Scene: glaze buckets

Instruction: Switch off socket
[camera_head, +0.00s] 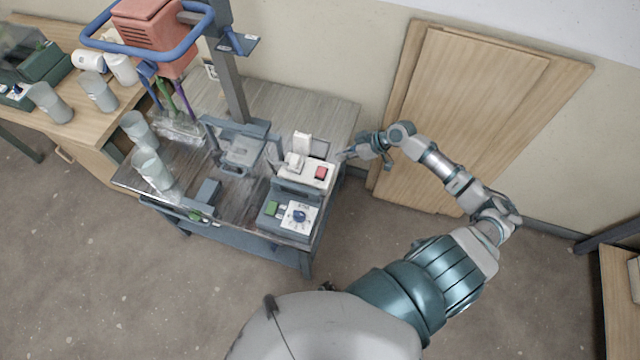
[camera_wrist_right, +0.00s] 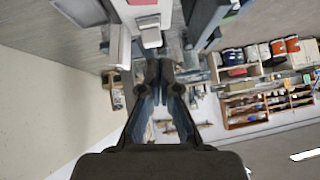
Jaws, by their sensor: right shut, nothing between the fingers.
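The white socket strip (camera_head: 312,177) with a red switch (camera_head: 321,172) lies near the right edge of the grey workbench. A white plug (camera_head: 294,163) stands in it. My right gripper (camera_head: 346,154) is just right of the socket at the bench edge, shut and empty, with its tips apart from the red switch. In the right wrist view the shut fingers (camera_wrist_right: 160,70) point towards a white plug (camera_wrist_right: 151,38); a red patch (camera_wrist_right: 143,2) shows at the top edge. My left gripper is not in view.
A control box (camera_head: 285,215) with a dial and green button sits in front of the socket. Clear cups (camera_head: 150,168) and a red mixer head (camera_head: 150,30) on a post are to the left. Wooden boards (camera_head: 470,110) lean on the wall behind my right arm.

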